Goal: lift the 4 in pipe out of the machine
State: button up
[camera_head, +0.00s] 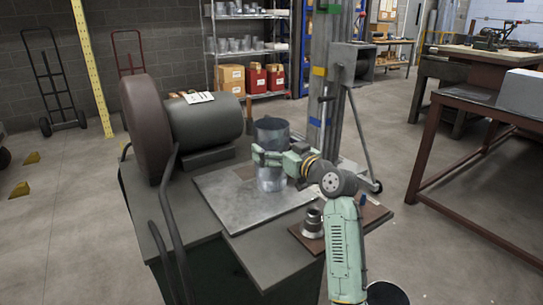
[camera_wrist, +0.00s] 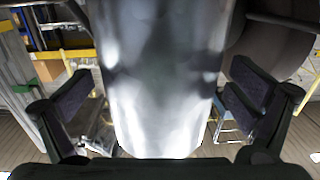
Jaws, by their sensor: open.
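A shiny grey metal pipe (camera_head: 270,178) stands upright on the metal plate (camera_head: 232,205) on top of the machine, at the middle of the head view. In the wrist view the pipe (camera_wrist: 160,75) fills the middle, between my gripper's two fingers. My gripper (camera_head: 268,157) is at about mid-height of the pipe and reaches it from the right. In the wrist view my gripper (camera_wrist: 160,105) is open, with a gap between each dark finger pad and the pipe's sides. Part of the pipe is hidden behind my gripper in the head view.
A dark motor drum (camera_head: 208,118) and a large brown disc (camera_head: 146,128) stand at the left of the machine. A small metal fitting (camera_head: 313,222) sits on a brown board near my arm. A grey post (camera_head: 322,75) rises behind. A workbench (camera_head: 480,105) stands at right.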

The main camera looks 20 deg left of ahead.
jog(key=shift+x, duration=0.95)
jog(key=c, duration=1.8)
jog(key=shift+c, duration=0.2)
